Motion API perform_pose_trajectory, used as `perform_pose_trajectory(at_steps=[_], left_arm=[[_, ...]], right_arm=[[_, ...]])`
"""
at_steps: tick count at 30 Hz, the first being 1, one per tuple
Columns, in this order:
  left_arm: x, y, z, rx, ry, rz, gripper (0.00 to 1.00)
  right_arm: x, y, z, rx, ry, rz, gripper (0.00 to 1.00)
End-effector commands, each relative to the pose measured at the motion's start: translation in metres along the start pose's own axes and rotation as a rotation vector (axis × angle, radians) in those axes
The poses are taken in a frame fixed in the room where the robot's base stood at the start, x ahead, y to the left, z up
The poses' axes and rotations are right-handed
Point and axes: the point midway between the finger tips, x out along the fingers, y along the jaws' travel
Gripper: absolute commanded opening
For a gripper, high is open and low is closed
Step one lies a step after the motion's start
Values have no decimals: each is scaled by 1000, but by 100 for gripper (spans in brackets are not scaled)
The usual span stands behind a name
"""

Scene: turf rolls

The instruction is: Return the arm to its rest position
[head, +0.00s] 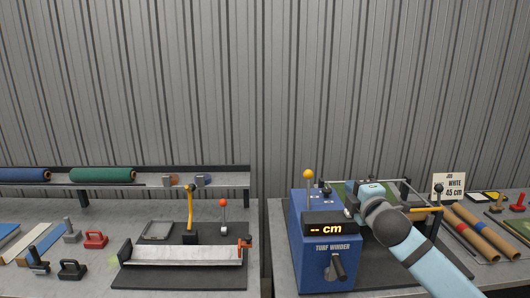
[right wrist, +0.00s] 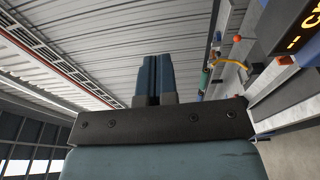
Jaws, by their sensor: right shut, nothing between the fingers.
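My right arm (head: 432,266) comes in from the lower right of the head view, in front of the turf winder. Its wrist end is near the right side of the blue turf winder (head: 311,262), and its fingertips are hard to make out there. In the right wrist view my right gripper (right wrist: 154,62) has its two blue-grey fingers together with nothing between them. Behind them is the ribbed metal wall (right wrist: 90,40). My left gripper is not in the head view.
The winder's display (head: 326,228) reads "-- cm". Brown-ended rolls (head: 478,232) lie on the right table. The left table holds a cutting bed (head: 185,255), a red-handled block (head: 95,239) and a shelf with blue and green rolls (head: 102,174). A gap separates the tables.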

Motion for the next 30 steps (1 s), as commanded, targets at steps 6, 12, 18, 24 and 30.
perform_pose_trajectory(at_steps=[6,12,18,24,30], left_arm=[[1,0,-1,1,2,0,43],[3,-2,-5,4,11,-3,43],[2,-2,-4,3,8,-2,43],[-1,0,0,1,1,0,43],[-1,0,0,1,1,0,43]], right_arm=[[-30,-78,-22,200,28,-94,0],[-75,-158,-43,430,28,-196,0],[-154,-253,-68,756,-25,-328,0],[-251,-331,-89,1080,-145,-442,0],[-349,-383,-102,1352,-306,-515,0]])
